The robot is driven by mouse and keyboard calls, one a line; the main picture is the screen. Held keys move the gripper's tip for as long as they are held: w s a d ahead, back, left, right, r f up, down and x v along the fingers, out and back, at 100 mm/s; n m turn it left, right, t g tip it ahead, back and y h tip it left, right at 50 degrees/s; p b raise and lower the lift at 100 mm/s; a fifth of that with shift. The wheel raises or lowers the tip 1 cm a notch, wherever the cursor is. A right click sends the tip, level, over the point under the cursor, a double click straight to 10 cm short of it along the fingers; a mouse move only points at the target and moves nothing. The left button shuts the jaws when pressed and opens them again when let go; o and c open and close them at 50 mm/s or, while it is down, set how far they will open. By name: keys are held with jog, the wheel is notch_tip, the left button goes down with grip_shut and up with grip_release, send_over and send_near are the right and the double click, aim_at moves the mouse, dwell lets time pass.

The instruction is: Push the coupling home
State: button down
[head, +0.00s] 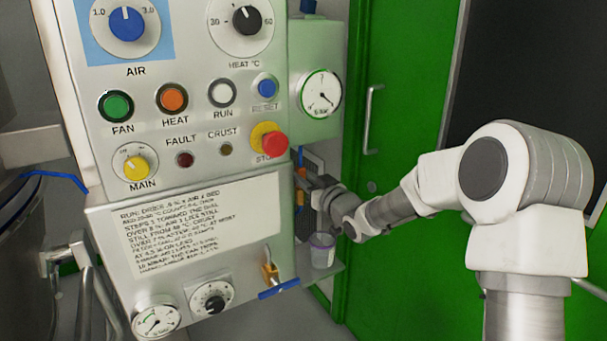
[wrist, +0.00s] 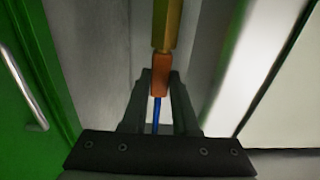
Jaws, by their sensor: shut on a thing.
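The orange coupling (wrist: 160,84) is between the fingertips of my gripper (wrist: 158,78) in the wrist view. My gripper is shut on it. A thin blue hose (wrist: 157,115) runs from the coupling between the fingers. A brass-yellow fitting (wrist: 167,25) is in line with the coupling and appears to meet its end; I cannot tell whether there is a gap or how deep it sits. In the head view my gripper (head: 312,190) reaches to the right side of the control panel, where a small orange part (head: 300,172) shows; the panel edge hides some of it.
The control panel (head: 200,140) stands just left of my gripper, with a red stop button (head: 273,143) near its edge. A clear cup (head: 322,250) stands on a small shelf below my gripper. A brass valve with blue handle (head: 278,288) juts from the panel. A green door (head: 395,90) is behind.

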jog(key=shift+f, duration=0.4)
jog(key=c, duration=1)
grip_release()
jog(key=o, duration=0.3)
jog(key=shift+r, duration=0.1)
jog(key=p+v, duration=0.3)
jog(key=v, duration=1.4)
jog(key=shift+s+d, duration=0.2)
